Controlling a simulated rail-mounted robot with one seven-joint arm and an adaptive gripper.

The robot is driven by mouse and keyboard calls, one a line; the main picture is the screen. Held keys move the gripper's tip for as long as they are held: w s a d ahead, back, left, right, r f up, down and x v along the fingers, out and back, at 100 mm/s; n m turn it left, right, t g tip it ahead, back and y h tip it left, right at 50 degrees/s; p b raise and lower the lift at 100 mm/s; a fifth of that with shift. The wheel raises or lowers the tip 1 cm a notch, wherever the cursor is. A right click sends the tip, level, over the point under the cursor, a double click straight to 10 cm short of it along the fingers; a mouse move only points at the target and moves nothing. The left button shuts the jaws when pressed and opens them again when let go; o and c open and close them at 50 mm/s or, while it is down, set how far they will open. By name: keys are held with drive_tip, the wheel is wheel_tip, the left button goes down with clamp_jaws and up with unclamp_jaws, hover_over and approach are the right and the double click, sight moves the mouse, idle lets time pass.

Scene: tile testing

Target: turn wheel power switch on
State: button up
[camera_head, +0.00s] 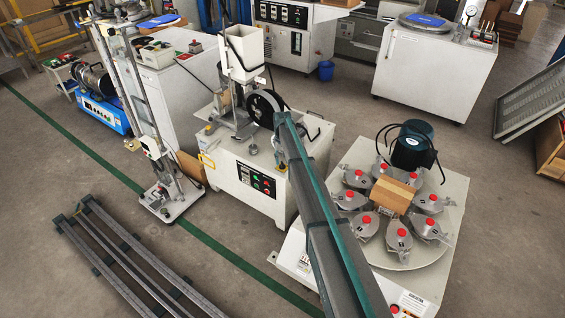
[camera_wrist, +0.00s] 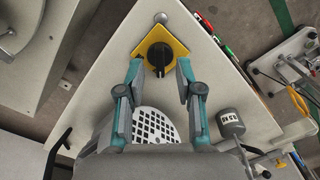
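The switch is a black rotary knob (camera_wrist: 160,56) on a yellow plate (camera_wrist: 179,47), near a corner of a white machine top. In the wrist view its narrow handle points down the picture. My gripper (camera_wrist: 159,67) is open, with its teal fingers on either side of the knob; I cannot tell whether they touch it. In the head view, the white machine (camera_head: 232,180) carries a dark wheel (camera_head: 265,107) and a black control panel (camera_head: 257,181).
A round perforated plate (camera_wrist: 155,128) lies below my fingers in the wrist view, with a grey cylinder (camera_wrist: 230,122) to its right. In the head view, a turntable machine (camera_head: 446,232) with red-topped clamps stands right of my arm. Metal rails (camera_head: 135,262) lie on the floor at left.

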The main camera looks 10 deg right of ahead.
drive_tip(key=shift+f, duration=0.85)
clamp_jaws()
